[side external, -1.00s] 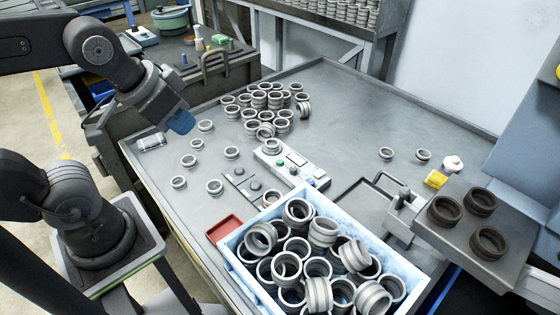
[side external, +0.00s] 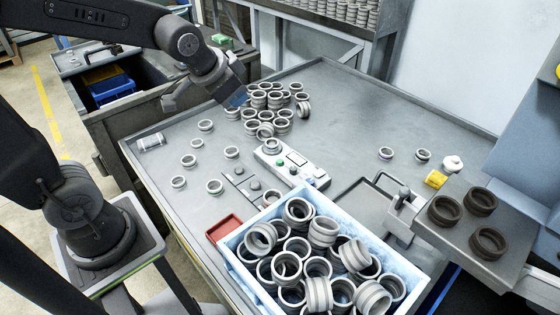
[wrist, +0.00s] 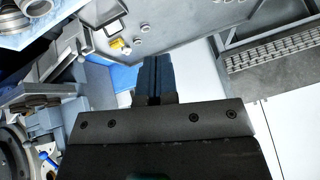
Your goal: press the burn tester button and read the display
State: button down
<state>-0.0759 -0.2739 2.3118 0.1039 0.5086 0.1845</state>
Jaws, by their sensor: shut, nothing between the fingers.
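The burn tester appears to be the long light-grey box (side external: 290,163) on the table in the side external view. It has a small dark display window (side external: 297,158), a green spot and small round controls on top. The display is too small to read, and I cannot tell which control is the button. My gripper (side external: 237,99) is shut and empty, its blue fingertips above the table's left side, up and left of the tester and apart from it. In the wrist view the shut dark-blue fingers (wrist: 155,76) show; I cannot make out the tester there.
A cluster of metal rings (side external: 268,98) stands near my gripper, behind the tester. A light-blue crate (side external: 236,243) full of rings stands in front, with a red tray (side external: 224,229) beside it. Dark rings (side external: 481,201) sit at right. The table's back right (side external: 370,105) is clear.

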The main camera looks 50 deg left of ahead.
jog(key=w+a+f+m+t, duration=0.1)
jog(key=w+a+f+m, duration=0.25)
jog(key=w+f, duration=0.7)
jog(key=m+t, duration=0.1)
jog(key=m, duration=0.1)
send_over(281, 162)
notch_tip(281, 162, down, 11)
jog(key=shift+a+f, duration=0.1)
jog(key=shift+f, duration=0.3)
jog(key=shift+f, duration=0.1)
jog(key=shift+f, duration=4.3)
jog(key=shift+f, duration=0.4)
